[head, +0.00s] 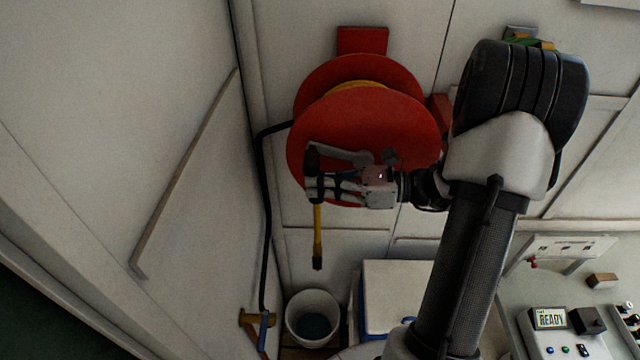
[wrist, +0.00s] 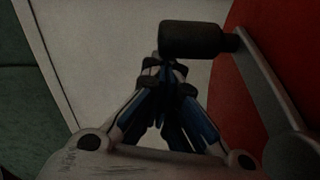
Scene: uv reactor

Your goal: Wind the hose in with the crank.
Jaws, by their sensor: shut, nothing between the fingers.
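The red hose reel (head: 370,125) is mounted on the wall in the head view. Some yellow hose (head: 358,87) shows between its discs, and a yellow length (head: 318,228) hangs down below, ending in a dark tip. The grey crank arm (head: 345,155) crosses the front disc to a black handle (head: 311,158) at left. My gripper (head: 314,188) is shut and empty, close to the handle. In the wrist view its fingertips (wrist: 169,68) are together just below the black handle (wrist: 194,40); I cannot tell whether they touch it. The crank arm (wrist: 272,90) runs down right.
A black pipe (head: 265,210) runs down the wall left of the reel. A white bucket (head: 313,298) and a pale-lidded box (head: 397,285) stand below. A control panel with a READY display (head: 549,318) is at lower right.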

